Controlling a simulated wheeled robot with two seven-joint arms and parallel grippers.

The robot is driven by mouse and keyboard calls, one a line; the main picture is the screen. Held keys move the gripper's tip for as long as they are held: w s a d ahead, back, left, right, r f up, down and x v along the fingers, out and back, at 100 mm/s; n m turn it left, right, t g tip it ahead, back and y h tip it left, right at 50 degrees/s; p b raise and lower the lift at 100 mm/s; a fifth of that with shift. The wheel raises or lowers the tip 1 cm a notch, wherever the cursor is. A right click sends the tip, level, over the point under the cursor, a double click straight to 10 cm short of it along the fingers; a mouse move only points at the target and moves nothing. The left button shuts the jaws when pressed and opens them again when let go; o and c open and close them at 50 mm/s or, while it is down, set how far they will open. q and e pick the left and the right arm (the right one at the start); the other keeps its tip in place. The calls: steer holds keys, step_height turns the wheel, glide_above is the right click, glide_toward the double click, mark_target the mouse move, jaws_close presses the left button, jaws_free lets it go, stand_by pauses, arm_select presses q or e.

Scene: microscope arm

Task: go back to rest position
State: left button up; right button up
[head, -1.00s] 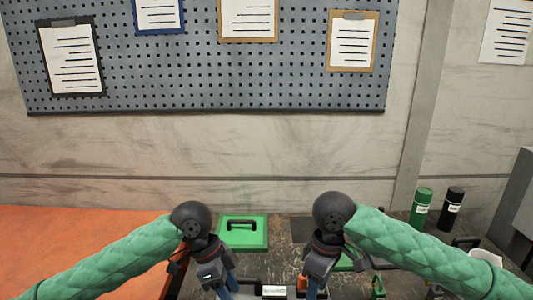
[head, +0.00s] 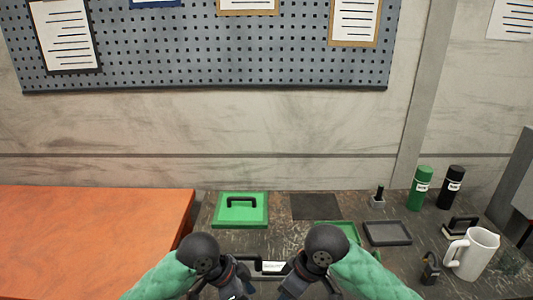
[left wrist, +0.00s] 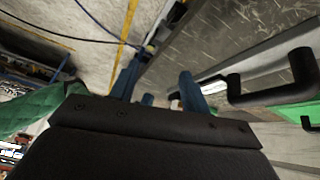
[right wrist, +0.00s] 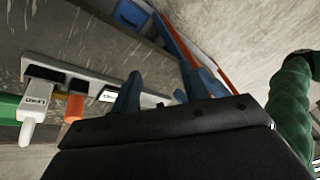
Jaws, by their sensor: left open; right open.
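In the head view, my left gripper (head: 232,290) is low in the middle, in front of the workbench, with its tips near the lower picture edge. Its two blue fingers stand apart with nothing between them in the left wrist view (left wrist: 158,88). My right gripper (head: 292,288) is just to its right, pointing down and inward. Its blue fingers are also apart and empty in the right wrist view (right wrist: 160,92). Both grippers are open and hold nothing. The fingertips are partly cut off in the head view.
The dark bench carries a green lidded box (head: 240,210), a grey tray (head: 387,233), green (head: 420,190) and black (head: 451,188) bottles, and a white jug (head: 472,254). A black handle bar (left wrist: 270,92) is near my left gripper. An orange table (head: 90,235) is at left.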

steer(key=s+d+f+m+t, duration=0.3)
steer(key=s+f+m, duration=0.15)
steer(key=f, duration=0.55)
arm_select(q)
steer(key=s+a+f+n+t+y, duration=0.3)
steer(key=s+a+f+n+y, duration=0.3)
steer(key=s+a+f+n, duration=0.95)
arm_select(e)
steer(key=s+d+f+m+h, duration=0.4)
steer(key=s+d+f, duration=0.5)
steer(key=s+d, duration=0.4)
arm_select(q)
steer(key=s+d+f+m+g, duration=0.1)
steer(key=s+f, duration=0.2)
steer(key=f, duration=1.4)
steer(key=s+d+f+m+g, duration=0.1)
steer(key=s+f+m, duration=0.1)
steer(key=f, duration=1.5)
steer(key=shift+s+d+f+h, duration=0.3)
steer(key=shift+s+d, duration=0.05)
steer(key=shift+s, duration=0.25)
arm_select(e)
steer(key=s+a+f+g, duration=0.1)
steer(key=s+a+f, duration=0.1)
steer(key=f, duration=1.4)
steer(key=s+a+f+g, duration=0.1)
steer(key=s+a+f, duration=0.1)
steer(key=f, duration=1.4)
steer(key=shift+f+y, duration=0.2)
steer(key=shift+y, duration=0.1)
